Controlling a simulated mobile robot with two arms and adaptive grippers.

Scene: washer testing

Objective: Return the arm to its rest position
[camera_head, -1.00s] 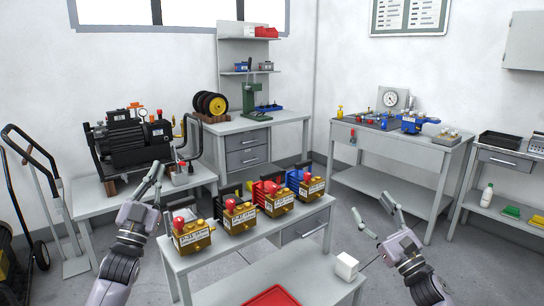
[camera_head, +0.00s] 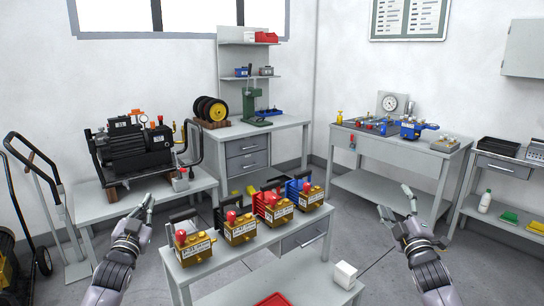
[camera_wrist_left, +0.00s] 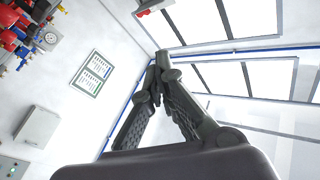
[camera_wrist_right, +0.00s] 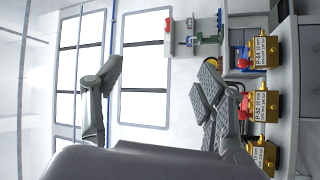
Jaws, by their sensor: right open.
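My left gripper (camera_head: 149,202) is over the floor to the left of the front table. In the left wrist view its fingers (camera_wrist_left: 162,66) meet at the tips with nothing between them. My right gripper (camera_head: 394,200) is over the floor to the right of the front table. In the right wrist view its fingers (camera_wrist_right: 157,80) are spread wide and empty. Both grippers point away from me and appear to touch nothing. My forearms come in from the lower left and lower right.
Several yellow units with red knobs (camera_head: 240,231) stand along the front table (camera_head: 240,265). A white cube (camera_head: 345,273) is at its lower right. A black pump (camera_head: 136,150) sits on the left table. A workbench (camera_head: 400,150) stands at the back right. Bare floor lies between the tables.

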